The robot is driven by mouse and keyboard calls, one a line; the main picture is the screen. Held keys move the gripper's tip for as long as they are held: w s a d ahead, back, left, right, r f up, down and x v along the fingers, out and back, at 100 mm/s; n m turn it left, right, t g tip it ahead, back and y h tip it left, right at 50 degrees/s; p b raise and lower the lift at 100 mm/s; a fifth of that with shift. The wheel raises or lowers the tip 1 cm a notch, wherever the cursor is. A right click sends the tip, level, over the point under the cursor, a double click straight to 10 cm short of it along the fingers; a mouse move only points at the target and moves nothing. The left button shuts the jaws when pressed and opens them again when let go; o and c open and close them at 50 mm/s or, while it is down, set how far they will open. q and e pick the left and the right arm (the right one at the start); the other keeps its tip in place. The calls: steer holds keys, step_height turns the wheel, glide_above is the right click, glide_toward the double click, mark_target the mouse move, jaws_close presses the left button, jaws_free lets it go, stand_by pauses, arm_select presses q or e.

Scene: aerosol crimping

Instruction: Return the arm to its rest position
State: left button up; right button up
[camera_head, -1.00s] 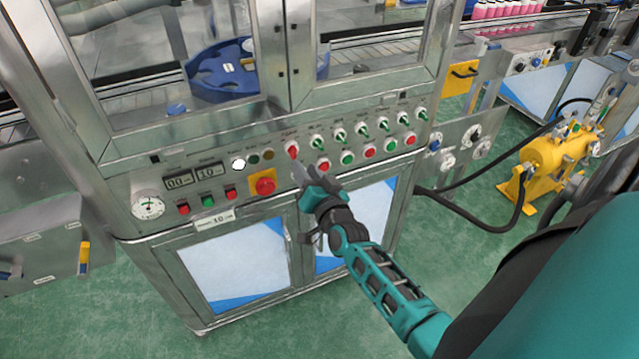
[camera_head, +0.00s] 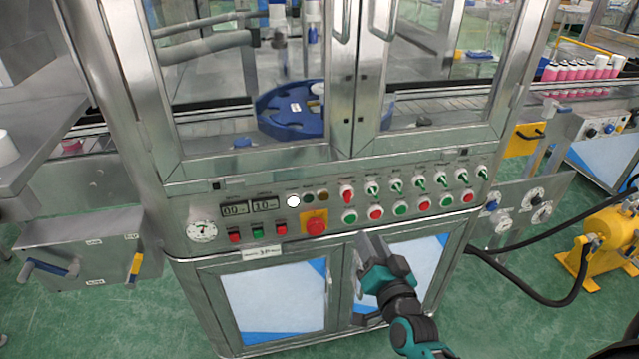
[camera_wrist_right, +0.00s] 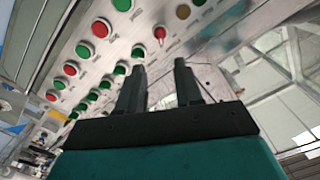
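My right gripper (camera_head: 374,240) is in front of the crimping machine's lower cabinet, just below the control panel (camera_head: 400,222). In the right wrist view, the two dark fingers of my right gripper (camera_wrist_right: 160,68) stand apart with nothing between them. The panel's red selector switch (camera_head: 347,194) is above and left of the gripper; it also shows beyond the fingers in the right wrist view (camera_wrist_right: 160,33). A row of green switches (camera_head: 420,183) runs to its right, with red and green buttons below. My left gripper is not in view.
A red emergency button (camera_head: 315,224) on a yellow plate is on the panel. A blue rotary disc (camera_head: 290,118) sits behind the glass doors. A yellow pump (camera_head: 608,240) with black hoses stands at the right. Green floor (camera_head: 510,320) is clear in front.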

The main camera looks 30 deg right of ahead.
steer(key=s+a+f+n+g+y, duration=0.6)
steer(key=s+a+f+n, duration=0.3)
steer(key=a, duration=0.5)
steer(key=s+n, duration=0.2)
steer(key=s, duration=0.1)
steer(key=shift+s+f+g, duration=0.25)
steer(key=shift+f+g, duration=0.05)
steer(key=shift+g, duration=0.1)
